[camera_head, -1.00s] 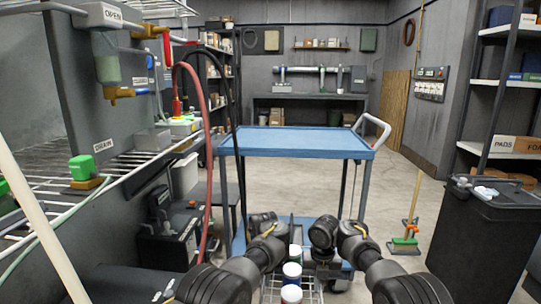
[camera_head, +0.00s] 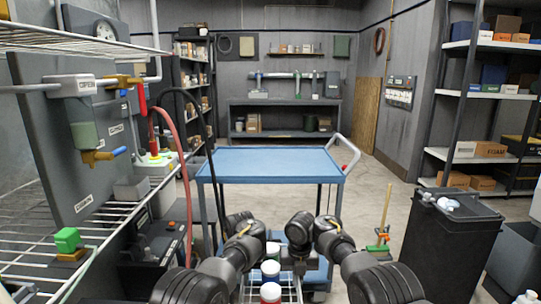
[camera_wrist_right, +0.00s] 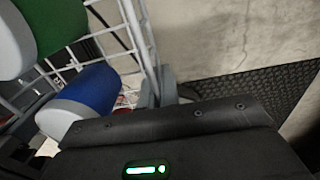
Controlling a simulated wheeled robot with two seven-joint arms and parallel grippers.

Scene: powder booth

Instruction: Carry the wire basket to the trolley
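The wire basket (camera_head: 291,286) is at the bottom centre of the head view, between my two arms, holding upright white bottles with green, blue and red parts (camera_head: 270,273). The right wrist view shows its white wire rim (camera_wrist_right: 134,38) close up. My right gripper (camera_head: 300,264) is at the basket's right side; its grey fingertips (camera_wrist_right: 166,88) are closed at the rim wire. My left gripper (camera_head: 258,258) is at the left side, its fingers mostly hidden by the arm and bottles. The blue trolley (camera_head: 270,161) stands just ahead, its flat top bare, its handle at the right.
A wire rack (camera_head: 40,225) with a valve panel and a red hose (camera_head: 183,165) lines the left. A dark bin (camera_head: 450,240) and shelving (camera_head: 480,92) stand right. A broom (camera_head: 383,225) stands right of the trolley.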

